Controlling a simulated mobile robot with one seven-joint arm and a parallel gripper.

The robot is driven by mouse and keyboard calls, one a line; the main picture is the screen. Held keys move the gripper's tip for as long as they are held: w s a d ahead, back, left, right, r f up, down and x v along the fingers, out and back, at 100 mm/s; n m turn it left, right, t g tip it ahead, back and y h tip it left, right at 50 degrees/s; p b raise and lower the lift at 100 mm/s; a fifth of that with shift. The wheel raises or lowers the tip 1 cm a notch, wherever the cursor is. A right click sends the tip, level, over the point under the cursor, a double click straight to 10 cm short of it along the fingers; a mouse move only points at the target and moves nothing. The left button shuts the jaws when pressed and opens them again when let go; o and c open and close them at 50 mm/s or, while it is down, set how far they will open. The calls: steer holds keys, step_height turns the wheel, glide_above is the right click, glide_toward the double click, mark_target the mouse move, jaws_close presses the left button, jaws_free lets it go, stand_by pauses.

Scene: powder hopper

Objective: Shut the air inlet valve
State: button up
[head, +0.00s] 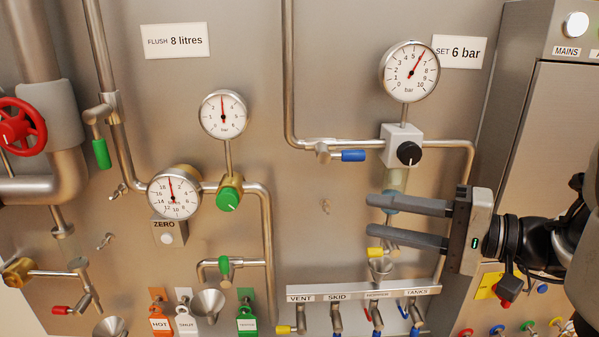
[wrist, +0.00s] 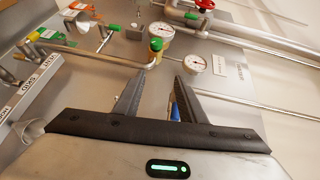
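A small valve with a blue-sleeved lever (head: 353,155) sits on the horizontal pipe left of the white regulator block in the head view. Its lever lies along the pipe, pointing right. No label names it as the air inlet. In the wrist view a blue sleeve (wrist: 175,108) shows partly hidden between my fingers. My gripper (head: 368,216) is open and empty, below and slightly right of the blue lever, with its fingers pointing left. In the wrist view my gripper (wrist: 160,68) also shows its two fingers apart.
The regulator block (head: 396,133) with a black knob and a 6 bar gauge (head: 410,71) stands above my gripper. A clear bowl hangs behind the upper finger. A yellow-handled valve (head: 376,252) and funnel sit just below. The panel left of my fingertips is mostly clear.

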mark_target(361, 159)
steer(key=w+d+r+m+t, duration=0.1)
steer(key=w+d+r+t, duration=0.1)
steer(key=d+t, duration=0.5)
steer(key=shift+g, duration=0.9)
steer(key=p+x, duration=0.1)
steer(key=x, duration=0.9)
steer(key=w+d+p+x, duration=0.1)
steer(key=x, duration=0.4)
steer(key=shift+w+a+r+p, duration=0.15)
steer(key=shift+r+p, duration=0.15)
steer(key=shift+r, duration=0.05)
jaws_close()
